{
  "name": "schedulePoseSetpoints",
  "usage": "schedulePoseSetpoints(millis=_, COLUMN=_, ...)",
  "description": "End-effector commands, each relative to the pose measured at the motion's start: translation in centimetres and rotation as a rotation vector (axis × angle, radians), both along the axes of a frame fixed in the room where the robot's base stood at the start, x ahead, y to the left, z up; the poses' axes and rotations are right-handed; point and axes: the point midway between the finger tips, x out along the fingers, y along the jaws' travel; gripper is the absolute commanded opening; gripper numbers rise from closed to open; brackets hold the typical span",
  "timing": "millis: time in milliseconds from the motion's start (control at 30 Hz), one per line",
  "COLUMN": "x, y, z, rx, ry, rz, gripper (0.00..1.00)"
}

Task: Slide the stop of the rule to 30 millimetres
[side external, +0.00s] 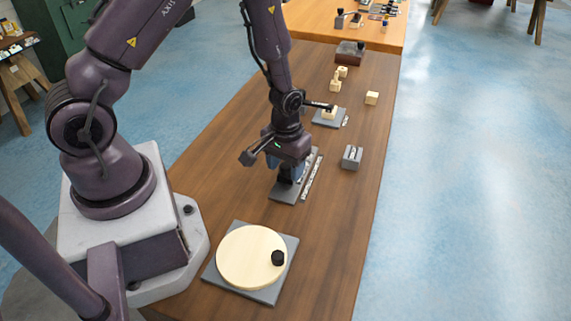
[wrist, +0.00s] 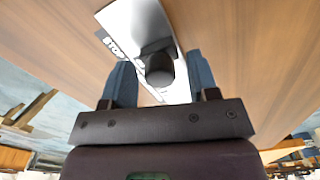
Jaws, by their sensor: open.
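The rule is a grey plate (side external: 284,195) with a white marked scale strip (side external: 313,176) along its right side, on the wooden table. My gripper (side external: 285,172) is low over the plate. In the wrist view, a dark round knob (wrist: 160,70), which looks like the stop, stands between the blue fingers of my gripper (wrist: 161,78). The fingers are open, one on each side of the knob, with gaps visible. The pale plate (wrist: 130,20) shows there with partly hidden lettering. In the side view my gripper covers much of the plate, and I cannot read the stop's millimetre position.
A round wooden disc (side external: 249,257) with a black knob lies on a grey base nearer the camera. A small grey block (side external: 352,157) sits right of the rule. Beyond are a grey plate fixture (side external: 329,119), wooden blocks (side external: 372,98) and a dark box (side external: 349,52).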

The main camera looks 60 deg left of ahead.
Motion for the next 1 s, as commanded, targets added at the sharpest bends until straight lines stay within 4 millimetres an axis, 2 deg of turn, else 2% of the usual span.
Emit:
schedulePoseSetpoints(millis=133, x=0.0, y=0.0, z=0.5, rx=0.0, ry=-0.001, rz=0.0, gripper=0.54)
schedulePoseSetpoints(millis=267, x=0.1, y=0.0, z=2.1, rx=0.001, ry=-0.005, rz=0.0, gripper=0.54)
schedulePoseSetpoints(millis=700, x=0.1, y=0.0, z=11.0, rx=0.001, ry=-0.006, rz=-0.001, gripper=0.54)
schedulePoseSetpoints(millis=833, x=0.0, y=0.0, z=12.4, rx=0.0, ry=-0.002, rz=-0.001, gripper=0.54)
schedulePoseSetpoints(millis=1000, x=0.0, y=0.0, z=13.0, rx=0.0, ry=0.0, rz=-0.001, gripper=0.54)
